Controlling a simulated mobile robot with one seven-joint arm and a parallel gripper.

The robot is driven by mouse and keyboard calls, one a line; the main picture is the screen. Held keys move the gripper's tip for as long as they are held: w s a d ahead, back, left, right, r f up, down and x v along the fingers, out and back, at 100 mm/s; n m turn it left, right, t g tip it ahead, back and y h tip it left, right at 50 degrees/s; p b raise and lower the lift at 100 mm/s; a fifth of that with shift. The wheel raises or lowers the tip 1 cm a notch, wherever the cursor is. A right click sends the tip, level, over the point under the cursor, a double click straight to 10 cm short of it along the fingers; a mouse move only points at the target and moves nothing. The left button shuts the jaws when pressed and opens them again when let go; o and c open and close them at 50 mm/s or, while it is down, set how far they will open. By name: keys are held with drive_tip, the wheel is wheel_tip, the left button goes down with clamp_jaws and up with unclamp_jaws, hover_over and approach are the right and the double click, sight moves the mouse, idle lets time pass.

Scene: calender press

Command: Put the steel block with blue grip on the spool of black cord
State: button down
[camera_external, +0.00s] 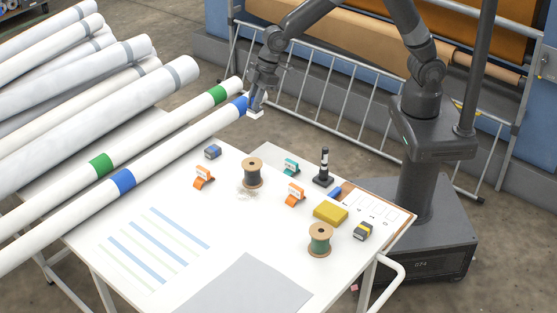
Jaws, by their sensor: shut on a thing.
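The steel block with blue grip (212,152) sits on the white table, left of and a little behind the spool of black cord. The spool of black cord (252,172) stands upright with tan flanges, and its top is bare. My gripper (256,112) is beyond both, up and to the right of the block, near the table's far edge and the blue-banded roll. It points down and is shut on a small pale thing at its tips. The fingers hide much of that thing, and I cannot tell what it is.
Orange clips (204,178) and (294,194), a teal clip (291,167) and a black-and-white post (324,167) stand around the spool. A yellow block (331,212), a yellow-grip block (363,231) and a green spool (320,240) are at right. Long white rolls (150,150) lie left.

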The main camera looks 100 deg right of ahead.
drive_tip(key=shift+w+a+f, duration=0.35)
drive_tip(key=shift+a+f, duration=1.45)
drive_tip(key=shift+w+a+f, duration=0.3)
drive_tip(key=shift+a+f, duration=1.45)
drive_tip(key=shift+a, duration=0.05)
drive_tip(key=shift+w+a+f, duration=0.35)
drive_tip(key=shift+a+f, duration=1.45)
drive_tip(key=shift+f, duration=0.15)
drive_tip(key=c, duration=1.3)
unclamp_jaws()
drive_tip(key=v, duration=1.2)
drive_tip(key=shift+r, duration=0.2)
